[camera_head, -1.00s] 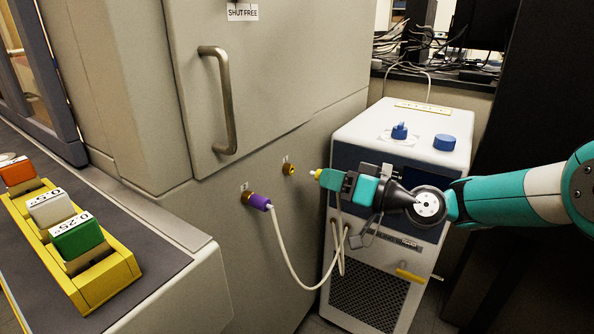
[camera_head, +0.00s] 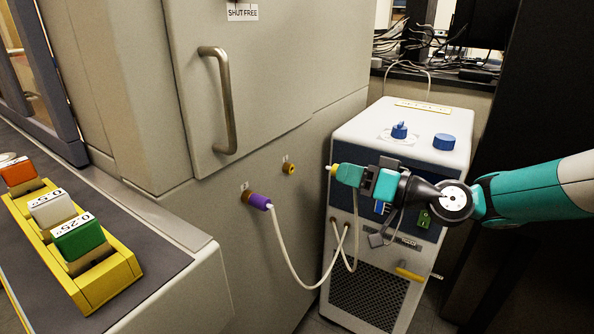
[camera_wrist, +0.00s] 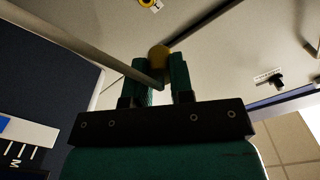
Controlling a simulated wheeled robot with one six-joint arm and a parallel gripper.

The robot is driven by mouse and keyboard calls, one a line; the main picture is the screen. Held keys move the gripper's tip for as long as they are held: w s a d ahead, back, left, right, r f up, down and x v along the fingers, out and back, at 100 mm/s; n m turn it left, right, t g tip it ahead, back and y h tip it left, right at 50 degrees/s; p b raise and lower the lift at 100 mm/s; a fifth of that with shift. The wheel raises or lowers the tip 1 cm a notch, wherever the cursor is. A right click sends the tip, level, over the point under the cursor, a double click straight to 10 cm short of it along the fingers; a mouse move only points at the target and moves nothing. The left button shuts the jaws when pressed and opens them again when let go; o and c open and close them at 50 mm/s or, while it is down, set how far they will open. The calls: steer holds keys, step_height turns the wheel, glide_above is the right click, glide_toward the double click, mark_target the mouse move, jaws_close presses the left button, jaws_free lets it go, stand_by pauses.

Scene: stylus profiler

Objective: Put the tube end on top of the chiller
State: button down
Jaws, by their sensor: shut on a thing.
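My gripper (camera_head: 338,173) is shut on a yellow tube end (camera_head: 331,169) in front of the chiller's upper front face. In the wrist view the yellow tube end (camera_wrist: 159,58) sits between the two green fingers (camera_wrist: 165,80). Its pale tube (camera_head: 356,240) hangs down to the chiller front. The chiller (camera_head: 368,132) is a white box with a dark front panel, and its top lies above and behind my gripper. The tube end is apart from the chiller top and from the yellow-brass port (camera_head: 289,168) on the cabinet wall.
On the chiller top stand a blue fitting (camera_head: 399,130) and a blue cap (camera_head: 444,142), with bare surface around them. A purple tube end (camera_head: 259,201) is on the lower cabinet port. The cabinet (camera_head: 330,75) borders the chiller's left. A yellow handle (camera_head: 410,275) is low on the chiller.

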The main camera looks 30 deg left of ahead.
steer(key=a+f, duration=0.3)
steer(key=a, duration=0.4)
steer(key=shift+w+a, duration=0.15)
steer(key=shift+w, duration=0.15)
